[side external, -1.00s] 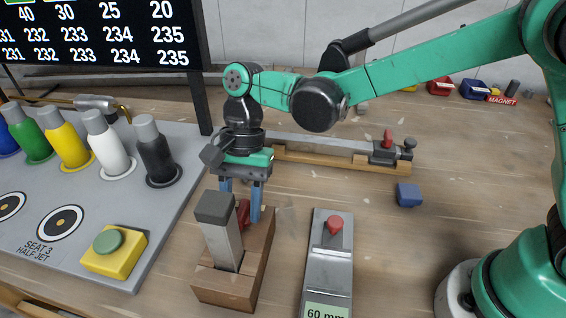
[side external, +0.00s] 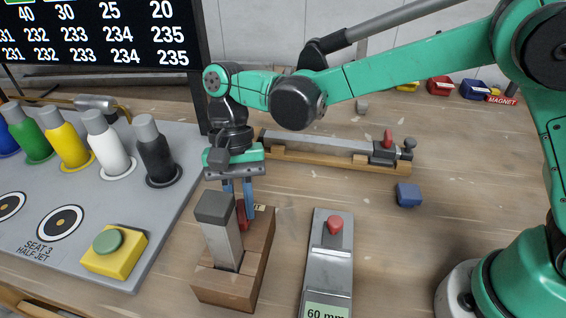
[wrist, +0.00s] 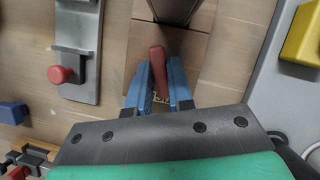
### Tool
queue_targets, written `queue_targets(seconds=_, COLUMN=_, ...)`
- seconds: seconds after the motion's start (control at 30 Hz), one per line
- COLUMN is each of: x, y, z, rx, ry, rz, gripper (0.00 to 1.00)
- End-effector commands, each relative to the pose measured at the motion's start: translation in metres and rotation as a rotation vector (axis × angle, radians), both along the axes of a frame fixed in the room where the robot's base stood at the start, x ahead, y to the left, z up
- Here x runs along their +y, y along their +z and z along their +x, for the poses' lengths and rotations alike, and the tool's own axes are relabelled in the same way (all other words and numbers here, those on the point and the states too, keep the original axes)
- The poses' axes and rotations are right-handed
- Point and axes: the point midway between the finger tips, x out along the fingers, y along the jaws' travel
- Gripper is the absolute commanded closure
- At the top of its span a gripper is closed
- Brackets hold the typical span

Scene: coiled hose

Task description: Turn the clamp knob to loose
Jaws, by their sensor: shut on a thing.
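The clamp knob (side external: 241,215), a red lever-like piece, sits on the wooden block (side external: 262,245), behind a grey upright post with a dark cap (side external: 216,207). My gripper (side external: 240,204) reaches down to it from above, its two blue fingers on either side. In the wrist view, the red knob (wrist: 157,58) lies between the fingertips of my gripper (wrist: 159,70), which is shut on it. The post partly hides the knob and fingertips in the side view. Some lettering shows on the block beside the fingers, mostly covered.
A metal gauge with a red knob (side external: 335,225) and a "60 mm" display lies to the right. A yellow box with a green button (side external: 108,242) stands left. Behind is a wooden rail (side external: 320,156) with a red-knobbed stop. A blue block (side external: 408,195) lies on the table.

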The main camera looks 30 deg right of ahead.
Motion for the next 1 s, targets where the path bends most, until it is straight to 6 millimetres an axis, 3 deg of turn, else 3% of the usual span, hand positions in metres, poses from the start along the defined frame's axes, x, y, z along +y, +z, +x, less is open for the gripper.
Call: queue_targets(seconds=1.0, x=0.0038, y=0.0005, z=0.0004, rx=-0.001, ry=0.916, rz=-0.001, gripper=1.0)
